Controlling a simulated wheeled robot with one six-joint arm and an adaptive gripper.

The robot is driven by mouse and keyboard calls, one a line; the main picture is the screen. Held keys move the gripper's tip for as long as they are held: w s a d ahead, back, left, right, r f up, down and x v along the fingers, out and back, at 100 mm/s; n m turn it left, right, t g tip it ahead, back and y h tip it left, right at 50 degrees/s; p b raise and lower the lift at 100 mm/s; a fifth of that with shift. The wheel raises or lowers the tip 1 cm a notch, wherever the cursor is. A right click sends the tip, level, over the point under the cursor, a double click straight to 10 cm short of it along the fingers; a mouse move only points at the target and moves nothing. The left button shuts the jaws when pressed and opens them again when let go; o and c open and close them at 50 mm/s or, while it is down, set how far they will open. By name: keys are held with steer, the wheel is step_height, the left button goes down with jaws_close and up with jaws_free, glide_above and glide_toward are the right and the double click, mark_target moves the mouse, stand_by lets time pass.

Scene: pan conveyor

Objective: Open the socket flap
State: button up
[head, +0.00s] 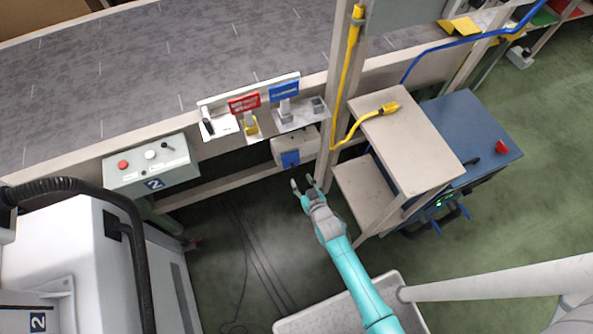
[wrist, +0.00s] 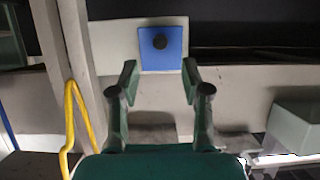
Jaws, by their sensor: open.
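The socket flap is a blue square plate (head: 290,158) on the front of a pale socket box (head: 282,150) under the conveyor's edge. In the wrist view the blue flap (wrist: 161,48) has a dark round knob at its middle and lies flat against the pale box (wrist: 112,42). My gripper (head: 304,187) is open and empty, a little below and in front of the flap. In the wrist view its two green fingers (wrist: 158,84) stand apart, with the flap above and between their tips. I see no contact with the flap.
A yellow cable (head: 347,80) hangs along the post right of the box; its plug (head: 390,108) lies on a small beige stand (head: 410,130). A blue cart (head: 470,135) stands further right. A control box (head: 152,170) is at left. Open floor lies below.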

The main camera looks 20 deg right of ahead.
mark_target(294, 169)
steer(key=x, duration=0.6)
steer(key=shift+w+f, duration=0.2)
steer(key=shift+w, duration=0.05)
jaws_close()
